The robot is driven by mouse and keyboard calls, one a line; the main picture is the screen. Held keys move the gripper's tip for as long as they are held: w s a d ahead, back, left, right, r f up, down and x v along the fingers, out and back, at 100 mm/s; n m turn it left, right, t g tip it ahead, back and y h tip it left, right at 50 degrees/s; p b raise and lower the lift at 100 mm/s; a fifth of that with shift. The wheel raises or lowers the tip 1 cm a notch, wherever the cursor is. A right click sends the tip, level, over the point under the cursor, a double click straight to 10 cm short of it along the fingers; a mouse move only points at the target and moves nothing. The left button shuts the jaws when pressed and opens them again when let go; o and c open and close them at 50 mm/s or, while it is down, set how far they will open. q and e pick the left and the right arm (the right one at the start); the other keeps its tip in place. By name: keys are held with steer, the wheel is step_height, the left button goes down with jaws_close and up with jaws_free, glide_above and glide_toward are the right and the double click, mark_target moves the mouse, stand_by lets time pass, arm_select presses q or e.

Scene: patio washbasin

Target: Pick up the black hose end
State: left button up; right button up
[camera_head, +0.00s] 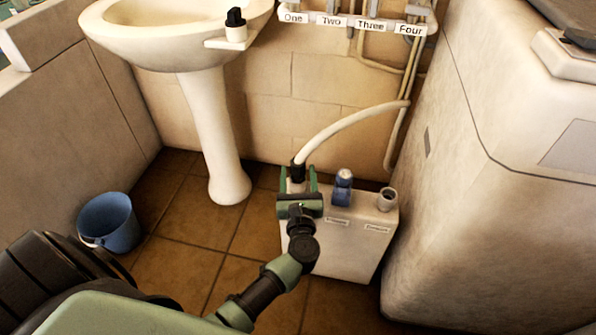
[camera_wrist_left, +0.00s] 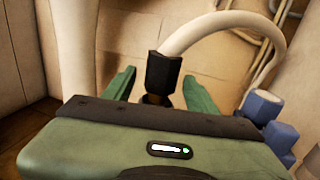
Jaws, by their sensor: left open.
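The black hose end (camera_head: 298,171) stands upright at the left of the top of a white box (camera_head: 345,255). A white hose (camera_head: 345,124) curves from it up to the right. My left gripper (camera_head: 299,182) is open, with one green finger on each side of the hose end. In the left wrist view, the black hose end (camera_wrist_left: 163,72) shows between the two open fingers of my left gripper (camera_wrist_left: 160,90), with gaps on both sides. The lower part of the hose end is partly hidden by the gripper body. My right gripper is not in view.
A blue fitting (camera_head: 342,187) and a grey port (camera_head: 387,199) stand on the box to the right. A washbasin pedestal (camera_head: 214,130) and blue bucket (camera_head: 109,223) are to the left. A large pale unit (camera_head: 470,200) closes the right side. Labelled pipes (camera_head: 350,22) hang behind.

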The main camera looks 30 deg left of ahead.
arm_select(q)
steer(key=shift+x, duration=1.15)
steer(key=shift+d, duration=0.1)
jaws_close()
